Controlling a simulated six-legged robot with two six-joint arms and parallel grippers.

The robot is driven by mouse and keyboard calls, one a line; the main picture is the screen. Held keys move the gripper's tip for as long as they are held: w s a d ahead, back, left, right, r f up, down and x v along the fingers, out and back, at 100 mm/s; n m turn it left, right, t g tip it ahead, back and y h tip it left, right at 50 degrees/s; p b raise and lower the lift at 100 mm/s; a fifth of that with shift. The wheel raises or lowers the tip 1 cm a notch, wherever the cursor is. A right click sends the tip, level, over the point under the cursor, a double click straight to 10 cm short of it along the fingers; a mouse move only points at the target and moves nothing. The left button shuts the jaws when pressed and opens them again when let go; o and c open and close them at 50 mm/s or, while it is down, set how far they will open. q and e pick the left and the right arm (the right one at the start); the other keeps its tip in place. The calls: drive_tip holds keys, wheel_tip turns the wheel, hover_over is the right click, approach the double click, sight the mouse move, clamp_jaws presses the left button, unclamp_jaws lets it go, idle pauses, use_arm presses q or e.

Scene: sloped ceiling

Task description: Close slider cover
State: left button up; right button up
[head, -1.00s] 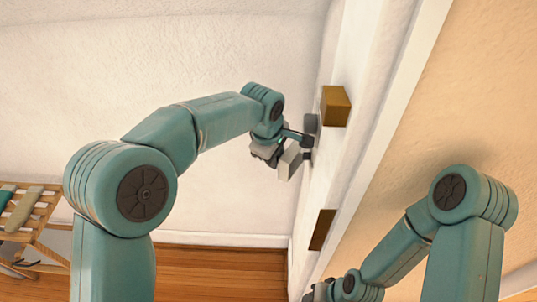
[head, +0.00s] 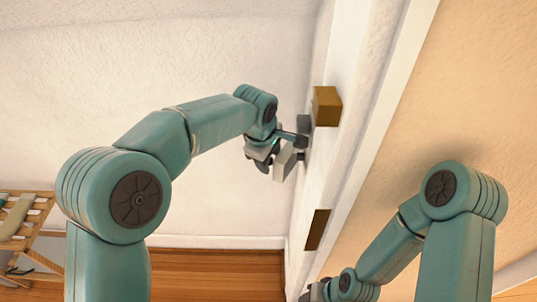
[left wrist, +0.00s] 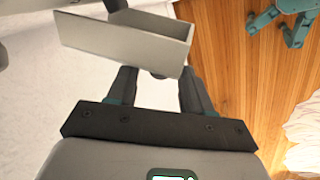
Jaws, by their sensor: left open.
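A light grey hollow box-like piece, which may be the slider cover (head: 285,164), is beside the white wall panel (head: 345,150) in the head view. In the left wrist view the same pale box (left wrist: 120,38) lies across the top, just beyond my fingers, with an open side showing its inside. My left gripper (head: 300,148) is open at the panel, close to this box. Its two dark fingers (left wrist: 160,88) are apart in the wrist view; I cannot tell whether they touch the box. My right gripper (head: 318,291) is small and partly hidden at the bottom edge.
A brass-coloured block (head: 326,106) sticks out of the panel above my left gripper. A darker brass rectangle (head: 317,229) is lower on it. A grey rounded piece (head: 304,124) is beside the fingers. A slatted wooden bench (head: 30,235) stands at left on wooden floor (head: 215,270).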

use_arm(q)
drive_tip(key=v, duration=1.6)
drive_tip(key=shift+r, duration=0.2)
